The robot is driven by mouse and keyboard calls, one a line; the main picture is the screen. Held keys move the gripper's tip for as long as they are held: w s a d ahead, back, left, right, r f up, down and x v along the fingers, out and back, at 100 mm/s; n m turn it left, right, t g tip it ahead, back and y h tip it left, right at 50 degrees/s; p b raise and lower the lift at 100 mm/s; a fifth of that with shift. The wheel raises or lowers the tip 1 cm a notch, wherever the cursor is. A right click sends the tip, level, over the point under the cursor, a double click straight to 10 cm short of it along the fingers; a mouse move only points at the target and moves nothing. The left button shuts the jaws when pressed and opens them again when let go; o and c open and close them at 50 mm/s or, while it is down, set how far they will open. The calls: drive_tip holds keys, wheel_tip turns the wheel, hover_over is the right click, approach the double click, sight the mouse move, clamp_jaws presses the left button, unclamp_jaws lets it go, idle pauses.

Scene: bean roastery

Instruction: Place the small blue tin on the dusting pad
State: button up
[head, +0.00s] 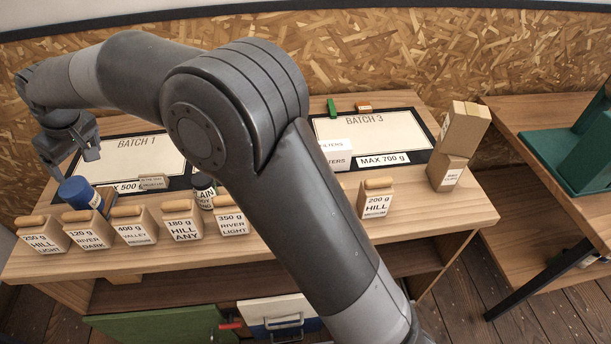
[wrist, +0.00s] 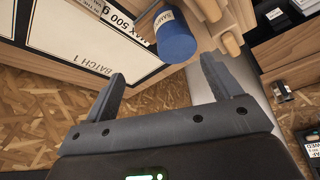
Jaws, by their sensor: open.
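The small blue tin (head: 77,191) stands at the left end of the table, behind the row of labelled boxes. In the wrist view the blue tin (wrist: 176,39) shows its lid and part of a white label, beyond the fingertips. My gripper (head: 72,163) is above and behind the tin in the head view. In the wrist view my gripper (wrist: 160,72) is open, with nothing between its fingers; the tin appears ahead of the gap, apart from both fingers. I cannot make out anything clearly as the dusting pad; my arm hides the middle of the table.
Boxes with wooden tops, such as the 250 g box (head: 41,237), line the front edge close to the tin. A dark tin (head: 203,189) stands farther right. The BATCH 1 mat (head: 137,151) and BATCH 3 mat (head: 385,132) lie behind. Stacked cartons (head: 463,130) stand right.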

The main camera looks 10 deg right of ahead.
drive_tip(key=s+d+r+m+t+h, duration=0.1)
drive_tip(key=d+r+m, duration=0.3)
drive_tip(key=d, duration=1.2)
drive_tip(key=d+r+m+t+h, duration=0.1)
drive_tip(key=d+r, duration=0.5)
drive_tip(key=d, duration=1)
drive_tip(key=s+d+f+m+h, duration=0.1)
drive_tip(key=s+d+f+m, duration=0.2)
drive_tip(key=s+d, duration=0.6)
drive_tip(key=s+d+f+m+t+h, duration=0.1)
drive_tip(key=s+d+f+m, duration=0.2)
drive_tip(key=s+d, duration=0.7)
drive_tip(key=d+m, duration=0.1)
drive_tip(key=d, duration=0.3)
drive_tip(key=shift+d+f, duration=0.2)
drive_tip(key=shift+d, duration=0.1)
